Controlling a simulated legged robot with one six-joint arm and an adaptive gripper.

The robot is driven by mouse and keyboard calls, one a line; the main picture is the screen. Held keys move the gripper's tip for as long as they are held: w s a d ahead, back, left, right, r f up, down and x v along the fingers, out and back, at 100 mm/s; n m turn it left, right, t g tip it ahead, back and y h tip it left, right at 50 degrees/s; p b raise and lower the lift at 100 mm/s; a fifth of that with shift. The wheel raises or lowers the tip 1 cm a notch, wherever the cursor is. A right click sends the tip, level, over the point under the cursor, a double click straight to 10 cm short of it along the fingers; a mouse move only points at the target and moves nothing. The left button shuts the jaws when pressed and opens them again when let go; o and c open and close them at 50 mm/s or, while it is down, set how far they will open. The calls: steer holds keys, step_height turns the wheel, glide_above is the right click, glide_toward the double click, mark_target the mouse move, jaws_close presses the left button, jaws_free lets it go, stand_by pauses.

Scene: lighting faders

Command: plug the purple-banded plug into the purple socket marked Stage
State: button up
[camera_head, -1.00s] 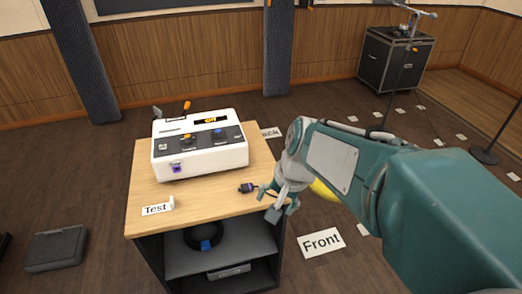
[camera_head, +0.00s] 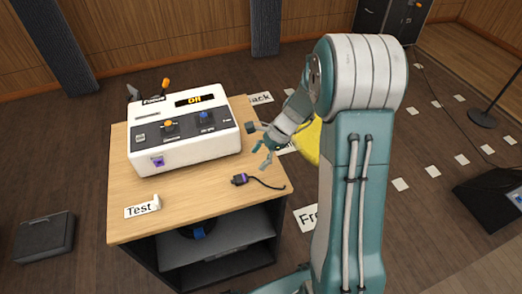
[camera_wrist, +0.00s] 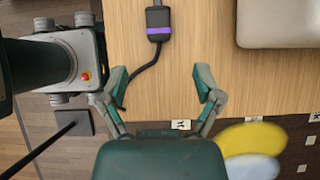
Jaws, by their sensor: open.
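The plug (camera_head: 239,179) is dark with a purple band and lies on the wooden table, its black cable trailing right toward the table edge. In the wrist view the plug (camera_wrist: 158,25) lies at the top, beyond my fingertips, with its cable curving down to the left. The purple socket (camera_head: 158,161) is on the lower left of the front face of the white console (camera_head: 200,145); its Stage label cannot be read. My gripper (camera_head: 268,155) is open and empty at the table's right side, right of and behind the plug. My open fingers (camera_wrist: 166,85) also show in the wrist view, apart from the plug.
A "Test" card (camera_head: 140,210) stands at the table's front left. Orange and blue faders sit on the console's top. A yellow object (camera_head: 308,142) is beyond the table's right edge. The tabletop (camera_head: 195,195) between card and plug is clear.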

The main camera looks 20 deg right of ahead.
mark_target(245, 175)
steer(key=x, duration=0.7)
steer(key=shift+f, duration=0.15)
steer(key=shift+a+f, duration=0.35)
steer(key=shift+f, duration=0.05)
jaws_close()
steer(key=shift+r, duration=2.55)
